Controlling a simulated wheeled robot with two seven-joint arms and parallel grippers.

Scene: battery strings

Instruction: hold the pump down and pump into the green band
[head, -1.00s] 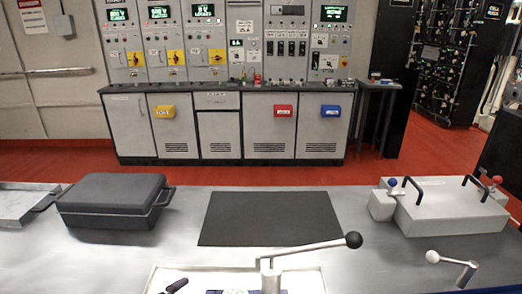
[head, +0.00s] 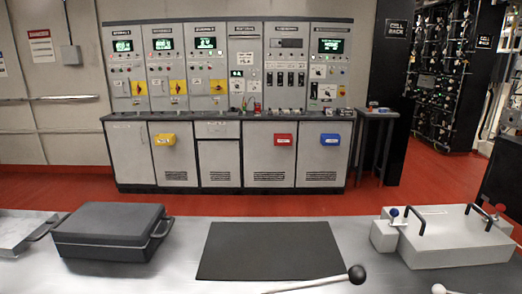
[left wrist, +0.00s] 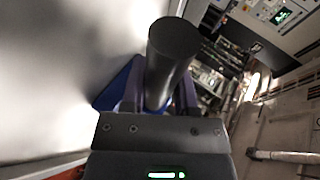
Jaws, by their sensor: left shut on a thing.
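A metal lever with a black ball end (head: 357,274) shows at the bottom edge of the head view, and its base is below the picture. My left gripper (left wrist: 159,92) shows in the left wrist view, shut on a thick black cylinder (left wrist: 172,52) that stands up between its fingers. I cannot tell whether this cylinder belongs to the pump. No gripper shows in the head view, and my right gripper is in neither view. I see no green band on a gauge.
On the grey bench lie a black case (head: 112,233) at left, a dark mat (head: 270,250) in the middle and a grey box with black handles (head: 455,238) at right. A white-ended lever (head: 440,289) is at bottom right. Control cabinets (head: 230,75) stand behind.

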